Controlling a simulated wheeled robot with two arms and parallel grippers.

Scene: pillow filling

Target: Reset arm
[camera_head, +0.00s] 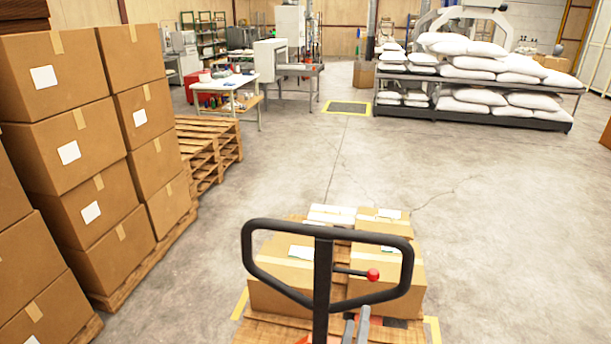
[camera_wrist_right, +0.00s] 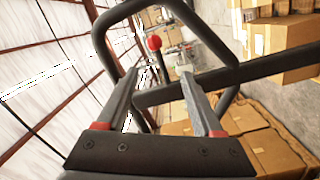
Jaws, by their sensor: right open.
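A black pallet jack handle (camera_head: 323,262) with a red knob (camera_head: 373,274) stands upright in front of me in the head view. Its loop also fills much of the right wrist view (camera_wrist_right: 108,50), with the red knob (camera_wrist_right: 154,42) beyond my fingers. My right gripper (camera_head: 357,322) shows only as grey fingertips at the bottom of the head view, just right of the handle's stem. In the right wrist view my right gripper (camera_wrist_right: 160,82) is open, its two fingers apart. The handle's bars lie close to the fingers; I cannot tell if they touch. My left gripper is not in view.
Cardboard boxes (camera_head: 386,262) sit on a wooden pallet (camera_head: 265,330) behind the handle. Tall box stacks (camera_head: 60,120) stand at the left, near empty pallets (camera_head: 207,150). White sacks fill a rack (camera_head: 480,113) at the back right. The floor at the right is clear.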

